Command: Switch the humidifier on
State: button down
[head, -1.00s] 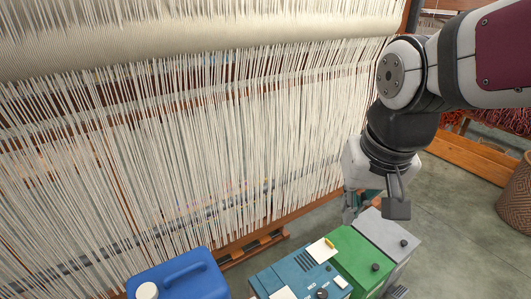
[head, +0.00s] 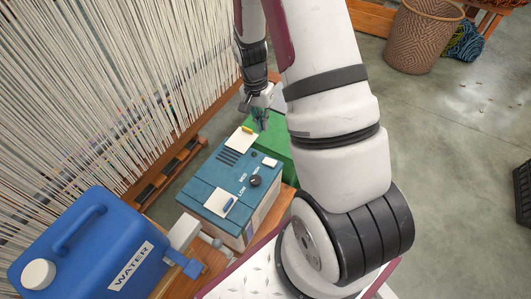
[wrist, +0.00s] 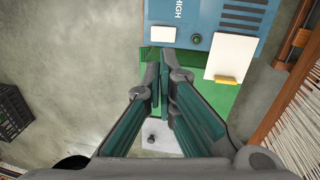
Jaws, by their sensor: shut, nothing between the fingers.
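A teal-blue box (head: 225,175), which looks like the humidifier, stands on a wooden surface. It has vent slots, a black dial (head: 255,180) marked LOW and MED, and pale plates, one with a yellow piece (head: 247,129) and one with a blue piece (head: 228,206). In the wrist view the box (wrist: 210,15) is at the top, with HIGH readable, and the yellow-edged plate (wrist: 231,57) lies right of my fingers. My gripper (head: 262,122) is shut and empty, pointing down above the green box (head: 275,150) beside it. The fingertips (wrist: 159,68) also show in the wrist view.
A grey box (wrist: 160,138) with a black knob stands past the green one. A blue water canister (head: 85,250) is at lower left. Loom threads (head: 100,80) wall off the left. Open floor lies right, with a basket (head: 422,35) and dark crate (head: 522,190).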

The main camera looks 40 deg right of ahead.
aim_at(272, 162)
jog(key=shift+m, duration=0.3)
jog(key=f+b, duration=0.1)
jog(key=f, duration=0.4)
jog(key=s+d+f+b, duration=0.1)
jog(key=f, duration=0.5)
jog(key=s+f+b, duration=0.1)
jog(key=f, duration=0.5)
jog(key=shift+s+d+f+b, duration=0.1)
jog(key=shift+d+f+b, duration=0.05)
jog(key=shift+d+b, duration=0.25)
